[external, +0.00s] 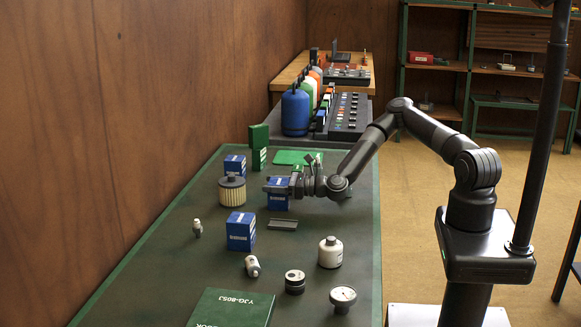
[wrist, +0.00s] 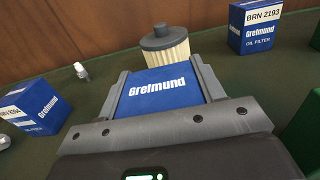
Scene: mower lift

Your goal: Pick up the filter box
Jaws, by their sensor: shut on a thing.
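My gripper (external: 276,188) is shut on a blue and white filter box (external: 278,202), with one finger along each side. In the wrist view the held box (wrist: 165,90) shows its blue face with "Grefmund" lettering, between the fingers (wrist: 158,73). I cannot tell whether its bottom touches the table. A second blue box (external: 240,232) stands nearer the camera; it also shows at the left of the wrist view (wrist: 36,108). A third blue box (external: 235,165) stands farther back; in the wrist view this box (wrist: 252,27) reads "BRN 2193 OIL FILTER".
A pleated filter (external: 232,190) stands just beyond the held box. Green boxes (external: 259,145) and a wooden wall (external: 170,110) are beyond.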

